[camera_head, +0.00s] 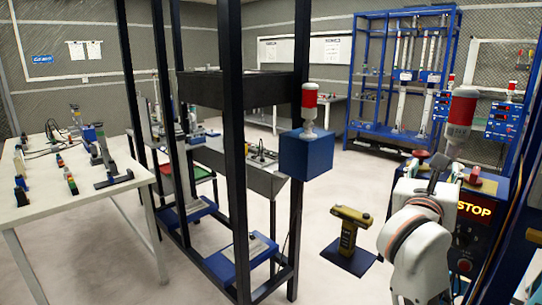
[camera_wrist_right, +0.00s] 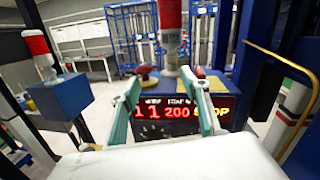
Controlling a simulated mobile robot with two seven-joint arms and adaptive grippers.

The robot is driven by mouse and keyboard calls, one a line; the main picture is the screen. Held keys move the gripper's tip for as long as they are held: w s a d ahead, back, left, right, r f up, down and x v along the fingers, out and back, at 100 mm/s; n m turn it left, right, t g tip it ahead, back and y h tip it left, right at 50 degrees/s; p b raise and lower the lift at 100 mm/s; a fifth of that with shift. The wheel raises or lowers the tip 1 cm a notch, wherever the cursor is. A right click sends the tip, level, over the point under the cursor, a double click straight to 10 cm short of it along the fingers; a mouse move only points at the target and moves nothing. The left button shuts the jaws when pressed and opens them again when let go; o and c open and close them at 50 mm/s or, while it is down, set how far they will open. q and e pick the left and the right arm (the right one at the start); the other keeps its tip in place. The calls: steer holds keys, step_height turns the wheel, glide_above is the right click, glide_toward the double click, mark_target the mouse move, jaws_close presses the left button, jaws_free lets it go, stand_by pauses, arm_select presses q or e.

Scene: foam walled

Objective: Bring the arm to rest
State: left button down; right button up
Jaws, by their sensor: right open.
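My right arm comes in from the lower right of the head view, white with dark joints. Its gripper (camera_head: 441,172) points away toward a machine with a lit STOP panel (camera_head: 474,210). In the right wrist view the two pale green fingers (camera_wrist_right: 161,88) stand apart with nothing between them. Behind them are the machine's red-lit display (camera_wrist_right: 180,110) and a red-and-white beacon (camera_wrist_right: 170,40). The beacon also shows in the head view (camera_head: 463,118). I cannot tell how far the fingers are from the machine. My left gripper is in neither view.
A dark post frame (camera_head: 233,130) stands mid-view, with a blue box (camera_head: 306,155) bearing another beacon (camera_head: 309,104). A white table (camera_head: 90,205) with small parts is at left. A blue rack (camera_head: 358,75) stands at back. A yellow-topped stand (camera_head: 348,232) is on the floor left of my arm.

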steer(key=s+d+f+n+h, duration=0.2)
steer(key=s+n+h, duration=0.1)
steer(key=h, duration=0.1)
steer(key=s+a+f+n+t+y, duration=0.1)
steer(key=a+f+n+t+y, duration=0.1)
steer(key=a+f+n+y, duration=0.7)
steer(key=s+a+f+n+t+y, duration=0.1)
steer(key=a+f+n+t+y, duration=0.25)
steer(key=f+n, duration=0.75)
steer(key=s+a+f+n+t+y, duration=0.1)
steer(key=a+f+n+y, duration=0.5)
steer(key=n, duration=0.8)
steer(key=s+f+n+g, duration=0.3)
steer(key=s+f, duration=0.3)
steer(key=f, duration=0.3)
steer(key=s+a+f+n+g, duration=0.1)
steer(key=s+f+n+g, duration=0.2)
steer(key=s+f, duration=0.3)
steer(key=s+a+f+n+g, duration=0.1)
steer(key=s+f+n+g, duration=0.3)
steer(key=f, duration=1)
steer(key=shift+s+f, duration=0.15)
steer(key=shift+s, duration=0.8)
steer(key=shift+a+y, duration=0.1)
steer(key=shift+y, duration=0.15)
